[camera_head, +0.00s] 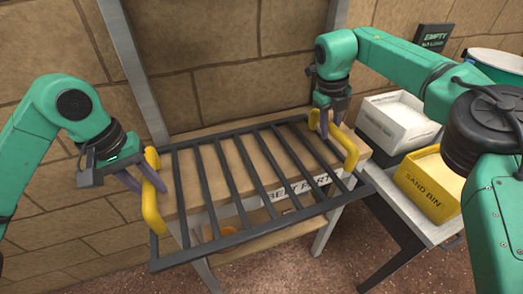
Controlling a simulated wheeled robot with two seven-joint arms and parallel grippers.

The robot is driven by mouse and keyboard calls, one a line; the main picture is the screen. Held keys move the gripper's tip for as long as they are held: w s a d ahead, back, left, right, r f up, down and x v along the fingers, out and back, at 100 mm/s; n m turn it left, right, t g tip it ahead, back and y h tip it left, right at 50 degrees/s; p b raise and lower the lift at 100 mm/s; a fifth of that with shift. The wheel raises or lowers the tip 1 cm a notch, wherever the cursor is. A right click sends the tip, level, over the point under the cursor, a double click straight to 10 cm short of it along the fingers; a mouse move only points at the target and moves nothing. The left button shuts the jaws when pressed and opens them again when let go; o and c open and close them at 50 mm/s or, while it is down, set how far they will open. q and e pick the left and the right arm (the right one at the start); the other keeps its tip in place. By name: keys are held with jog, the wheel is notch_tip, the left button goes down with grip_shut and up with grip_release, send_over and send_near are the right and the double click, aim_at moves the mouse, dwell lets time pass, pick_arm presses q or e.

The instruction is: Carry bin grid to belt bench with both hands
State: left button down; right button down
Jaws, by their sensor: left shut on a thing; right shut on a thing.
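The bin grid (225,178) is a dark rack of parallel bars with a yellow handle at each end. It is over the wooden top of the belt bench (262,199), whose front label is partly hidden behind the bars. I cannot tell whether the grid touches the bench top. My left gripper (142,186) is shut on the left yellow handle (153,205). My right gripper (328,127) is shut on the right yellow handle (343,149). The grid's front edge sticks out past the bench's front edge.
To the right, a yellow sand bin (430,184) and a white box (397,121) stand on a grey table (440,233). A stone wall (225,50) is close behind the bench. A dark sign (434,37) hangs at the back right. Brown floor (290,268) shows in front.

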pick_arm(q)
jog(key=c, duration=0.8)
grip_release()
jog(key=shift+f, duration=0.1)
pick_arm(e)
jog(key=c, duration=0.8)
grip_release()
jog(key=shift+f, duration=0.15)
pick_arm(q)
jog(key=shift+o, duration=1)
pick_arm(e)
jog(key=shift+o, duration=1)
jog(key=shift+s, duration=0.1)
pick_arm(q)
jog(key=shift+s, duration=0.2)
pick_arm(e)
jog(key=shift+s+r, duration=0.1)
jog(key=shift+r, duration=0.1)
